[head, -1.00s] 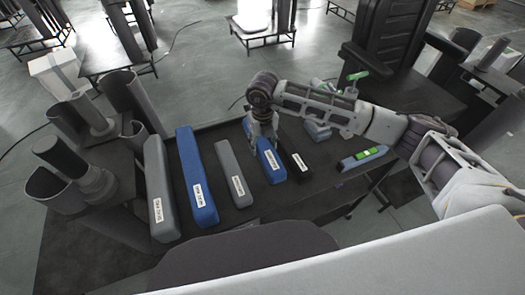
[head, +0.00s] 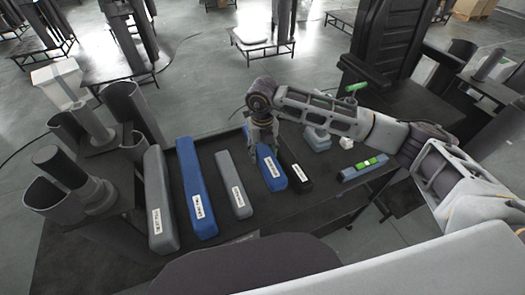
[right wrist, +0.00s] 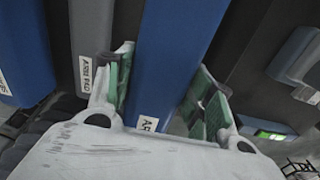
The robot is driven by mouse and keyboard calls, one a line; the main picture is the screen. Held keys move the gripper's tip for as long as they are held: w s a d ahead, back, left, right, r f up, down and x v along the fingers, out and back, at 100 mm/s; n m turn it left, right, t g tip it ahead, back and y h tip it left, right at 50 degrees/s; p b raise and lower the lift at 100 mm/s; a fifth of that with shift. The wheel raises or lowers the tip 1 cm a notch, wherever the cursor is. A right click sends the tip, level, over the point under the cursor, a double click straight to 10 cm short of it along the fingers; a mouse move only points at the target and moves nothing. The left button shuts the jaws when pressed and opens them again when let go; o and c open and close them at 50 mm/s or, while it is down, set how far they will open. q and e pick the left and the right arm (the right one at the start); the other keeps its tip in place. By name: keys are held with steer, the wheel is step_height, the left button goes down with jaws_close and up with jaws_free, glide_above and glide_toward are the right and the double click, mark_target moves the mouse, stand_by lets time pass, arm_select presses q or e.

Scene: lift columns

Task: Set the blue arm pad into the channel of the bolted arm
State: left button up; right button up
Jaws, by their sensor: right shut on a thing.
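The shorter blue arm pad (head: 270,167) has a white label on its near end and lies among the other pads on the dark bench. My right gripper (head: 263,135) is over its far part and shut on it. In the right wrist view the blue pad (right wrist: 175,60) runs between the two green-lined fingers of the gripper (right wrist: 165,85). Whether the pad is clear of the bench top I cannot tell. I cannot make out the bolted arm's channel for certain. My left gripper is not in view.
A grey pad (head: 233,184) lies left of the blue one, a black block (head: 298,176) close on its right. A long blue pad (head: 195,190) and a long grey pad (head: 158,200) lie further left. A level with green (head: 362,169) is at right. Dark cylinders (head: 75,165) stand at left.

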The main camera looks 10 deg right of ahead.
steer(key=shift+r+p, duration=0.45)
steer(key=shift+r, duration=1)
